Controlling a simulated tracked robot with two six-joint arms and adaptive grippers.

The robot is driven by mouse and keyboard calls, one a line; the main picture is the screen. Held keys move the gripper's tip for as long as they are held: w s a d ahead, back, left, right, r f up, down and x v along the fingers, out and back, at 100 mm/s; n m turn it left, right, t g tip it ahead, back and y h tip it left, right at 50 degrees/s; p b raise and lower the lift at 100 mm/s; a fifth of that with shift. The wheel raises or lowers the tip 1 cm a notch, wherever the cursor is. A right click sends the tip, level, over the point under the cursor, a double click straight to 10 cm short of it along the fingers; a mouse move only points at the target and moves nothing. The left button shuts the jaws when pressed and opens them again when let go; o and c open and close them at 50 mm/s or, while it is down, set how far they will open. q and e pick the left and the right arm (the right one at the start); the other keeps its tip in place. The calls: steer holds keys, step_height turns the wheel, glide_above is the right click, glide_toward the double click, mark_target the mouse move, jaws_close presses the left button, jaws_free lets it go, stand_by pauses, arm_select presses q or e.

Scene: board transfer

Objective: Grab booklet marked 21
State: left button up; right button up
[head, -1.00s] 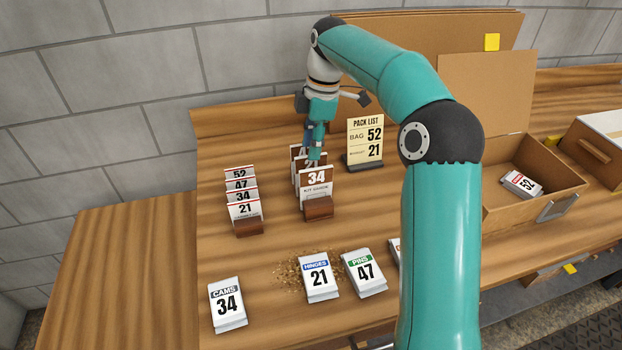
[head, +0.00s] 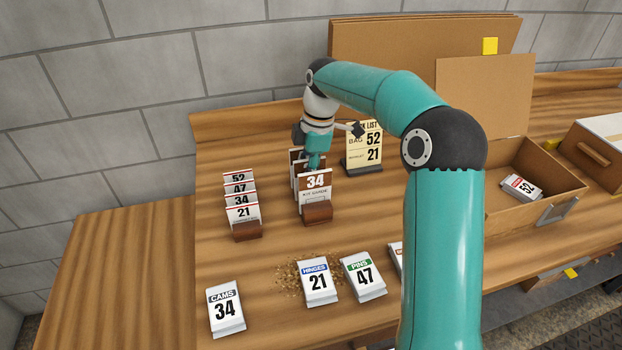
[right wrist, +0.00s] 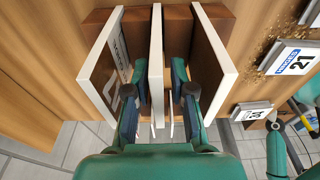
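My right gripper (right wrist: 160,105) reaches down into the brown-labelled booklet rack. In the right wrist view its fingers stand apart on both sides of the middle white booklet (right wrist: 157,60), with a small gap visible on the right side. In the head view the front booklet reads 34, "Kit Guide" (head: 315,187). The number on the middle booklet is hidden now; an earlier frame shows part of a 21 there. The pack list sign (head: 373,145) reads bag 52, booklet 21. Teal and black parts at the lower right of the right wrist view may be my left arm; its finger state is unclear.
A second rack (head: 247,231) on the left holds cards 52, 47, 34 and 21. Bags 34 (head: 226,308), 21 (head: 318,280) and 47 (head: 362,277) lie in front. The open carton (head: 560,177) at right holds bag 52 (head: 521,187).

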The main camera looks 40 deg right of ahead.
jaws_close()
steer(key=shift+r, duration=0.15)
